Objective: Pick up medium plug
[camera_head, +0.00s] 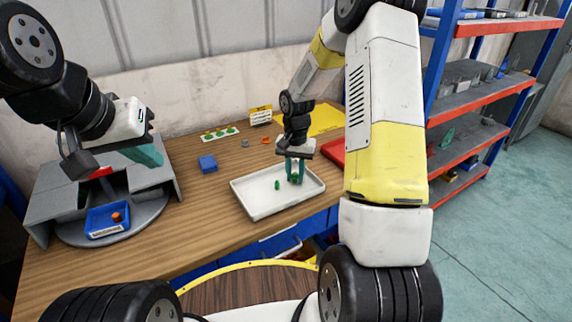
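A white tray (250,206) on the wooden table holds green plugs. A small green plug (277,184) stands near the tray's middle. A larger green plug (295,179) is to its right, partly hidden by my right gripper. My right gripper (295,173) points down over the tray. Its teal fingers are on either side of the larger plug. I cannot tell whether they touch it. Which plug is the medium one is not clear. My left gripper (146,155) hangs over the grey stand at the left, away from the plugs; its finger gap is not clear.
The grey stand (160,183) carries a blue bin (107,221) with an orange part. A blue box (208,164), a card with green shapes (220,133) and a yellow sign (261,115) are behind the tray. A red tray (333,152) is to the right. Shelves (470,84) stand beyond.

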